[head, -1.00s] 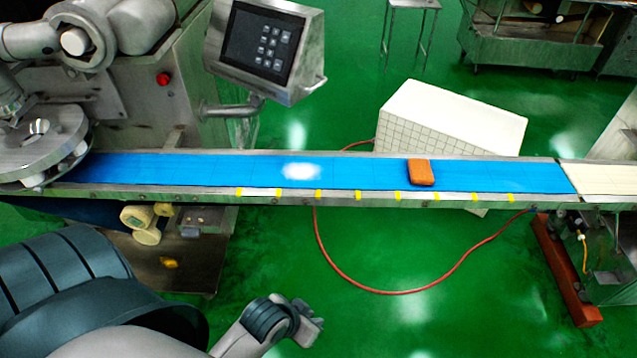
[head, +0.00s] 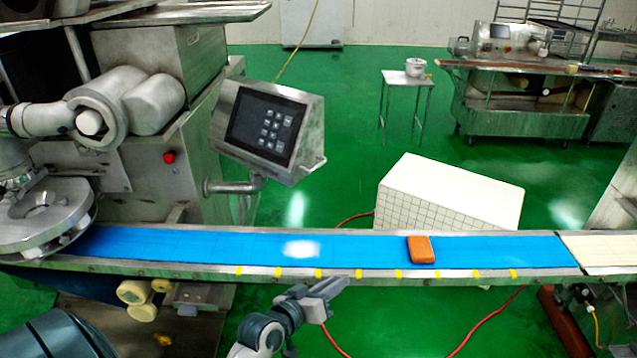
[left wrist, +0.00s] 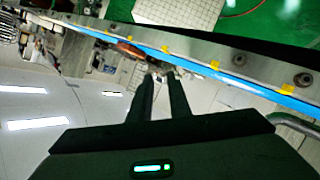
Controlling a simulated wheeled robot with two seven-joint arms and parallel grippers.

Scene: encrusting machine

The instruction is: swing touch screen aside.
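The touch screen (head: 265,125) is a dark panel with light keys in a slanted metal housing. It hangs on a metal arm (head: 232,186) at the side of the machine, above and behind the conveyor. A small handle shows at the housing's lower right corner. My left gripper (head: 335,287) is at the front edge of the conveyor, below the screen in the head view and well apart from it. In the left wrist view its two dark fingers (left wrist: 161,77) stand slightly apart with nothing between them. My right gripper is out of view.
A blue conveyor belt (head: 360,250) runs across between my left gripper and the screen. An orange block (head: 420,249) lies on it. A white tiled box (head: 450,195) stands behind the belt. The encrusting machine's round metal head (head: 40,215) is at left.

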